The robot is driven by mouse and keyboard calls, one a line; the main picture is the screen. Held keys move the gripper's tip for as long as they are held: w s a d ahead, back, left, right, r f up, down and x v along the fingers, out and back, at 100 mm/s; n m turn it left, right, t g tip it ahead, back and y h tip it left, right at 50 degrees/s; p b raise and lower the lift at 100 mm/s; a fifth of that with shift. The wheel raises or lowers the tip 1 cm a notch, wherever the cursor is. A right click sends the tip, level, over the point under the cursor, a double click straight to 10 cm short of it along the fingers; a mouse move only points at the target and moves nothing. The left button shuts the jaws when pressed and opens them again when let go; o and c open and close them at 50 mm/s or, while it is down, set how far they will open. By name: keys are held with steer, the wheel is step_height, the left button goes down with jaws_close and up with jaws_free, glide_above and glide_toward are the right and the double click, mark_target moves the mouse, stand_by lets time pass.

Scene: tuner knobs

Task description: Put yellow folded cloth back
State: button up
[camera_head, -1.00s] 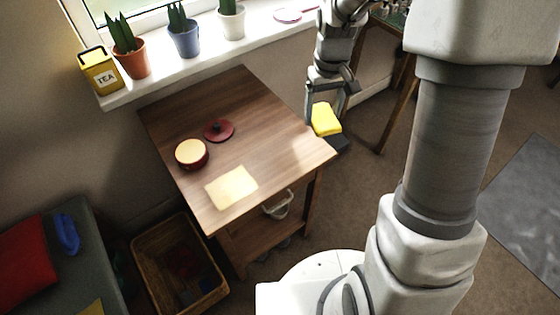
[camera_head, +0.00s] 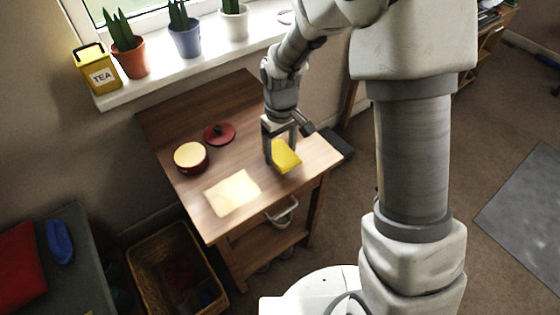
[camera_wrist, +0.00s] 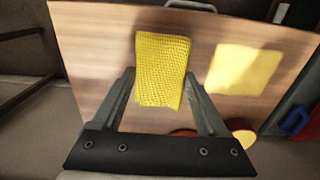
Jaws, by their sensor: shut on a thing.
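The yellow folded cloth (camera_head: 286,157) is held in my gripper (camera_head: 281,150), over the right part of the wooden table (camera_head: 232,112). In the wrist view the textured yellow cloth (camera_wrist: 162,68) sits between the two fingers of my gripper (camera_wrist: 160,82), with the tabletop behind it. I cannot tell whether the cloth touches the table. A pale yellow flat patch (camera_head: 232,192) lies near the table's front edge; it also shows in the wrist view (camera_wrist: 243,70).
A red pot with a cream top (camera_head: 190,157) and a dark red lid (camera_head: 219,134) stand left of the cloth. The windowsill behind holds potted plants and a yellow tea tin (camera_head: 97,69). A wicker basket (camera_head: 140,262) is on the floor at the front left.

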mark_target(280, 160)
steer(key=shift+a+f+b, duration=0.1)
steer(key=shift+f+b, duration=0.65)
steer(key=shift+f, duration=1.3)
steer(key=shift+f, duration=0.25)
steer(key=o, duration=1.1)
steer(key=shift+r, duration=0.1)
steer(key=shift+r, duration=0.1)
